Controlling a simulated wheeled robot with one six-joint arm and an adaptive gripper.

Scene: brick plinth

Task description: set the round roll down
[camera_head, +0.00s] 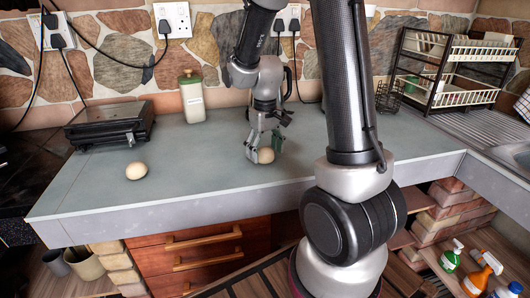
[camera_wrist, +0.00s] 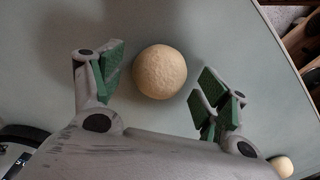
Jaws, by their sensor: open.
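A round, pale tan roll (camera_head: 266,156) rests on the grey-green counter (camera_head: 200,165) near its front edge. In the wrist view the roll (camera_wrist: 160,72) lies between the two green-padded fingers, with a gap on each side. My gripper (camera_head: 264,150) is open around the roll, low over the counter, and it also shows in the wrist view (camera_wrist: 155,82). A second pale, round roll (camera_head: 136,171) sits on the counter to the left, apart from the gripper. It shows at the lower right corner of the wrist view (camera_wrist: 282,166).
A black appliance (camera_head: 108,125) stands at the back left and a pale green-topped canister (camera_head: 192,97) at the back. A two-tier dish rack (camera_head: 455,70) stands at the right beside the sink. The counter between the two rolls is clear.

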